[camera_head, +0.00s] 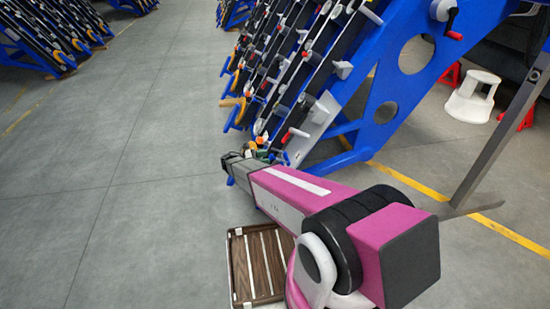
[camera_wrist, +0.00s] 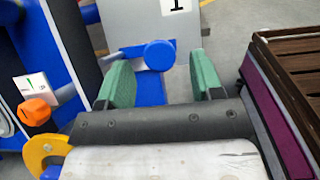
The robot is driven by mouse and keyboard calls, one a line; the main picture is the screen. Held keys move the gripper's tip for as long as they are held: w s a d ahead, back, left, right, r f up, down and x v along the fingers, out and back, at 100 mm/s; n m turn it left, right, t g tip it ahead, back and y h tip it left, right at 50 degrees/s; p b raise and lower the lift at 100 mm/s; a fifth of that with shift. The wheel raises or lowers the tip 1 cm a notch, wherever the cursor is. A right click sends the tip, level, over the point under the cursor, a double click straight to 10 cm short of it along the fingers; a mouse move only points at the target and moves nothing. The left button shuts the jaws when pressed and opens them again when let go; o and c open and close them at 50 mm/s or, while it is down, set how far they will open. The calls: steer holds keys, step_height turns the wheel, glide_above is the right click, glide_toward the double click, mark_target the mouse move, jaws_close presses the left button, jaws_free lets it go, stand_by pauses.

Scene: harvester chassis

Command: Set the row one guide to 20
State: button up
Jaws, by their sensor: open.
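In the wrist view, my gripper (camera_wrist: 159,64) is open, with its two green finger pads apart. A round blue knob (camera_wrist: 160,54) on a blue rod shows between and just beyond the fingertips; I cannot tell whether they touch it. Behind it is a grey plate (camera_wrist: 140,25) with a label (camera_wrist: 179,5) reading 1. To the left are an orange knob (camera_wrist: 34,111) and a small white scale plate (camera_wrist: 31,87); its reading is too small to tell. In the head view, my arm reaches to the lower end of the nearest row unit (camera_head: 318,118), and the fingers are hard to make out.
The blue chassis frame (camera_head: 385,95) rises at right, with several row units beside it. A brown slatted tray (camera_head: 258,262) is close to my arm, also at right in the wrist view (camera_wrist: 290,50). A white stool (camera_head: 472,97) stands far right.

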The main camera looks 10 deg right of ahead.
steer(key=shift+d, duration=2.55)
